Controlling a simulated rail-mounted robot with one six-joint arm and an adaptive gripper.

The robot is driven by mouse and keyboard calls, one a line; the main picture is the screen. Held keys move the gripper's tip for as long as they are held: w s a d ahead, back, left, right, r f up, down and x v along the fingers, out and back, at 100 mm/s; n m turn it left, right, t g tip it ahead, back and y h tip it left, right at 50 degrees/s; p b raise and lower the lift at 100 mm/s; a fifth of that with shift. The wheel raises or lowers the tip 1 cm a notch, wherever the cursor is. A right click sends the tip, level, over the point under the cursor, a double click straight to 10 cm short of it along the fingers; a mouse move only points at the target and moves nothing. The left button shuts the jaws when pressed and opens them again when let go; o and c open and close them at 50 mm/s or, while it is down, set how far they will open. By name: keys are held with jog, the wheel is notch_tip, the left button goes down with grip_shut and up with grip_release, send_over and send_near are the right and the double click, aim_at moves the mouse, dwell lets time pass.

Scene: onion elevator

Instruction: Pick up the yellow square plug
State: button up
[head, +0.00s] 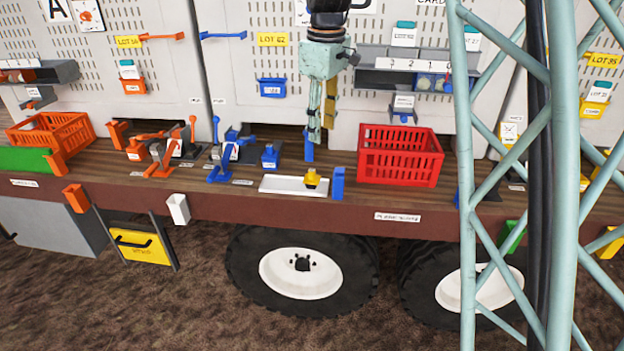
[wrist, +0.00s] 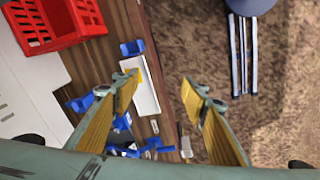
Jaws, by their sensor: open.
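The yellow plug (head: 312,177) sits on the right end of a white tray (head: 285,185) at the front of the wooden deck. In the wrist view the white tray (wrist: 148,92) shows between my fingers, nearer the left one. My gripper (head: 316,138) hangs pointing down above and behind the tray, apart from the plug. In the wrist view my gripper (wrist: 160,80) has its two fingers wide apart with nothing held.
A red crate (head: 400,155) stands right of the tray. Blue posts stand beside the tray (head: 338,184) and behind it (head: 308,146). A blue clamp device (head: 222,160) and an orange one (head: 160,158) are to the left. The pegboard wall rises behind.

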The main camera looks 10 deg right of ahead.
aim_at(312, 170)
jog(key=w+f+n+g+p, duration=0.1)
jog(key=w+f+n+p, duration=0.2)
jog(key=w+f, duration=1)
jog(key=shift+w, duration=0.55)
jog(key=shift+f, duration=0.2)
jog(key=shift+f+p, duration=0.3)
jog(key=shift+f, duration=3.9)
jog(key=shift+f, duration=0.15)
jog(key=shift+d+f+p, duration=0.15)
jog(key=shift+f+p, duration=0.25)
jog(key=shift+f, duration=2)
